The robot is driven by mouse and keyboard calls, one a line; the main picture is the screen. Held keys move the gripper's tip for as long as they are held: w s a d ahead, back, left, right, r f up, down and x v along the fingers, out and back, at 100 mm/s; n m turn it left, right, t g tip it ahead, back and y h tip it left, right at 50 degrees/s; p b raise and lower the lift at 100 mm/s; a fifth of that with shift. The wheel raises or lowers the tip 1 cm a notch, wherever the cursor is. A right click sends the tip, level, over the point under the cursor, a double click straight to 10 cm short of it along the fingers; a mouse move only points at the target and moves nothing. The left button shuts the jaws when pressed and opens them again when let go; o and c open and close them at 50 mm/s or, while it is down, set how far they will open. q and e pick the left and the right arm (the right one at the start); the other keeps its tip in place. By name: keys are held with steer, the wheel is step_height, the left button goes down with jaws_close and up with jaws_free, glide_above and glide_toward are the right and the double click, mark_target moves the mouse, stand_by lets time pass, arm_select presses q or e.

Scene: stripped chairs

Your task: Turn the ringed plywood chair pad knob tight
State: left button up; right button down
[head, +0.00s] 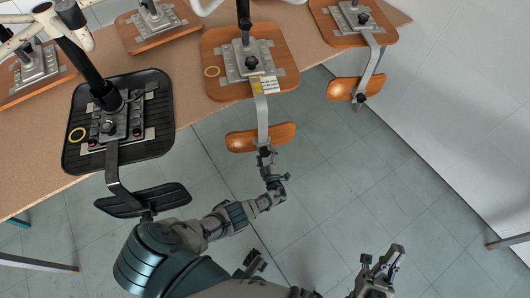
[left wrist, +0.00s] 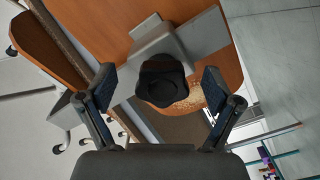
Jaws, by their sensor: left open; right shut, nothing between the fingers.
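The plywood chair (head: 222,50) lies upside down on the table, with a yellow ring (head: 212,71) on its seat. Its small plywood pad (head: 240,142) hangs past the table edge on a grey metal bar. My left gripper (head: 266,156) is at this pad, and hides its knob in the head view. In the left wrist view the black lobed knob (left wrist: 163,82) sits on the metal bracket, between the spread fingers of my left gripper (left wrist: 158,88). Both fingers look apart from it. My right gripper (head: 385,262) is shut and empty, low over the floor.
A black chair (head: 80,150) with its own yellow ring is at the left of the table (head: 190,105). Another plywood chair (head: 340,25) is at the right, with its pad also hanging out. Tiled floor beside my right gripper is free.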

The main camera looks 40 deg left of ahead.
mark_target(266, 155)
arm_select(q)
steer(key=shift+p+v, duration=0.55)
steer(key=shift+v, duration=0.65)
steer(key=shift+p+v, duration=0.55)
steer(key=shift+v, duration=1.2)
